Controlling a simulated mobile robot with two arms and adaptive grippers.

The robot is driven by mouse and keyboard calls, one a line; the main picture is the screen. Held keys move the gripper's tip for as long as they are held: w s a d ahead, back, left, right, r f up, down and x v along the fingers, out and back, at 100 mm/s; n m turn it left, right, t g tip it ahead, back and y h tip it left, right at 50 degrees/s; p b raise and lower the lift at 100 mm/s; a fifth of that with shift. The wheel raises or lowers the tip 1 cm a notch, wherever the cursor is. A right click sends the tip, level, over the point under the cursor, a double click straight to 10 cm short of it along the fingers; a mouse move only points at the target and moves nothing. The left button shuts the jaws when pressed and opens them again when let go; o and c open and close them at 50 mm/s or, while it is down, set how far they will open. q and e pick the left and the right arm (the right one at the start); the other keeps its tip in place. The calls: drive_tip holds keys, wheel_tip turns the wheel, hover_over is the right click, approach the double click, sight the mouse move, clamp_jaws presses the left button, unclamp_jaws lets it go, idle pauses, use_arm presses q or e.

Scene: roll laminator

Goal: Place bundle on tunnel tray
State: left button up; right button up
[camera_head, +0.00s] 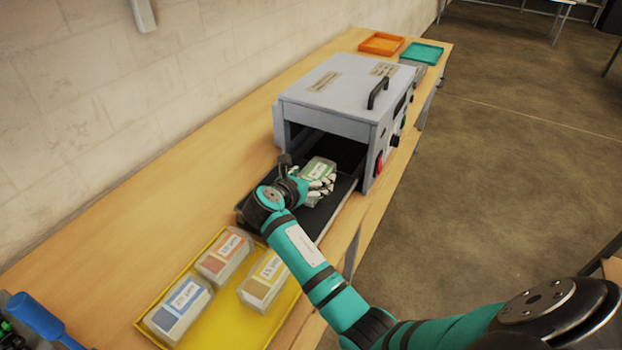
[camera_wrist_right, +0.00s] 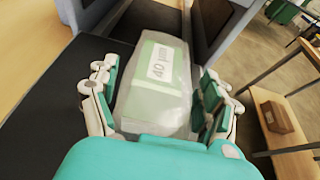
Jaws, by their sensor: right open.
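A clear-wrapped bundle with a green band and a white label (camera_head: 320,168) lies on the black tunnel tray (camera_head: 328,215) in front of the machine's opening. My right gripper (camera_head: 317,186) is around this bundle, and its fingers are open. In the right wrist view the bundle (camera_wrist_right: 158,75) sits between the two fingers, with a small gap showing beside it. The label reads 40 and a word I cannot read surely. My left gripper is not in view.
The grey laminator (camera_head: 325,95) stands behind the tray. A yellow tray (camera_head: 215,325) at the front holds three more bundles, orange (camera_head: 222,255), blue (camera_head: 180,308) and tan (camera_head: 262,280). An orange tray (camera_head: 381,44) and a teal tray (camera_head: 422,53) lie at the far end.

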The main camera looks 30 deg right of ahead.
drive_tip(key=b+v, duration=0.1)
drive_tip(key=v, duration=1)
drive_tip(key=shift+s+a+r, duration=0.1)
drive_tip(key=shift+s+a, duration=0.1)
drive_tip(key=shift+a, duration=0.15)
idle(0.7)
